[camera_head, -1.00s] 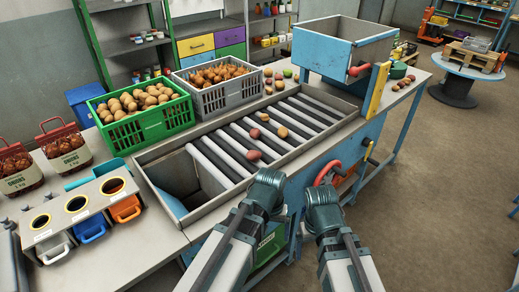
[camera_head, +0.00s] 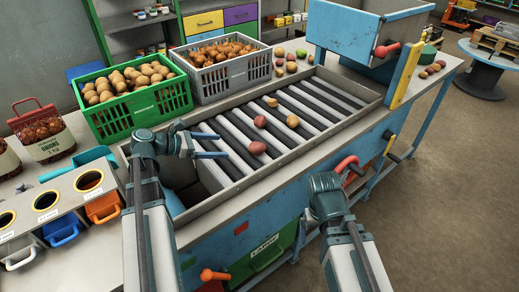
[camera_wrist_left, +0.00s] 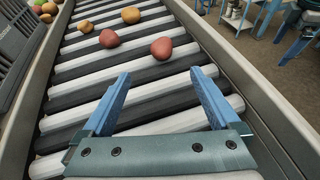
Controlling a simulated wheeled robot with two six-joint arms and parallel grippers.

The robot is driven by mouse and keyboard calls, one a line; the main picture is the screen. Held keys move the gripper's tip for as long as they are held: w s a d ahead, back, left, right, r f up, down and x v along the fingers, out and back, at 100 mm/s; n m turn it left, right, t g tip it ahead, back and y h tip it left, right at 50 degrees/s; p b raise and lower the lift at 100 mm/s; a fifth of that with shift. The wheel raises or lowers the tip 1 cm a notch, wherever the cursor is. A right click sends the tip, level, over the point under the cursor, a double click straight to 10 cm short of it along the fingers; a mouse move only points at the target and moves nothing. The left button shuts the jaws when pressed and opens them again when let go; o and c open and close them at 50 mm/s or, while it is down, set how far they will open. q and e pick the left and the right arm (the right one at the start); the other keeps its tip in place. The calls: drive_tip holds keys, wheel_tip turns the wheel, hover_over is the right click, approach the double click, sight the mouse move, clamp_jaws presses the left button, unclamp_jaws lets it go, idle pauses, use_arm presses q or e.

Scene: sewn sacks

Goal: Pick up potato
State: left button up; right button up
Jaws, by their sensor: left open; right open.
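Several potatoes lie on the black and white rollers of the sorting table. A red potato (camera_head: 257,147) is nearest my left gripper; it also shows in the left wrist view (camera_wrist_left: 161,48). A smaller reddish potato (camera_head: 260,121) and yellow potatoes (camera_head: 292,121) (camera_head: 272,102) lie farther back. My left gripper (camera_head: 223,145) is open and empty over the near end of the rollers. In the left wrist view its blue fingers (camera_wrist_left: 160,73) point toward the red potato, which lies just beyond the tips, apart from them. My right gripper (camera_head: 325,190) is at the table's front side, its fingers hidden.
A green crate of potatoes (camera_head: 153,112) and a grey crate of onions (camera_head: 241,79) stand behind the rollers. The roller bed's metal rim (camera_head: 290,150) is raised. A blue hopper (camera_head: 362,38) stands at the far end. A red handle (camera_head: 346,164) is near my right arm.

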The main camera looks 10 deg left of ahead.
use_arm(q)
drive_tip(key=shift+w+a, duration=0.1)
drive_tip(key=shift+w, duration=0.05)
drive_tip(key=b, duration=0.3)
approach(251, 147)
drive_tip(key=x, duration=0.5)
drive_tip(key=shift+w+a+f, duration=0.15)
drive_tip(key=shift+a+f, duration=0.1)
drive_tip(key=shift+a, duration=0.1)
drive_tip(key=shift+w+d, duration=0.25)
drive_tip(key=shift+d, duration=0.1)
drive_tip(key=shift+s+b+x, duration=0.2)
drive_tip(key=shift+b+x, duration=0.85)
drive_tip(key=shift+x, duration=1.65)
drive_tip(key=shift+d+r, duration=0.1)
drive_tip(key=shift+d, duration=0.05)
drive_tip(key=c, duration=1.5)
drive_tip(key=shift+r, duration=0.15)
